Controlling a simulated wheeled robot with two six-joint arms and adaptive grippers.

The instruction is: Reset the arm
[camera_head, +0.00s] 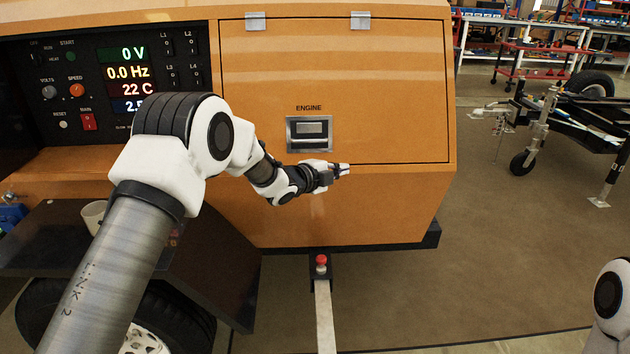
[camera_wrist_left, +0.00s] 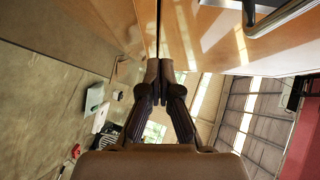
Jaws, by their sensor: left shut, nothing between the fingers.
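My left arm comes in from the left in the head view, and its gripper (camera_head: 342,170) points right in front of the orange generator cabinet (camera_head: 360,210), just below the lower right of the engine latch (camera_head: 310,133). In the left wrist view the two fingers of this gripper (camera_wrist_left: 159,72) are together, with nothing between them. The latch's metal edge also shows at the top right of the wrist view (camera_wrist_left: 285,14). The engine door (camera_head: 390,90) is shut. Of my right arm only a white link shows at the lower right of the head view; its gripper is out of view.
A control panel (camera_head: 105,80) with lit readouts is at the left of the cabinet. A white cup (camera_head: 94,216) stands on a dark shelf below it. A red-topped post (camera_head: 321,262) stands below the cabinet. A trailer frame (camera_head: 560,125) is at the right, with open floor between.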

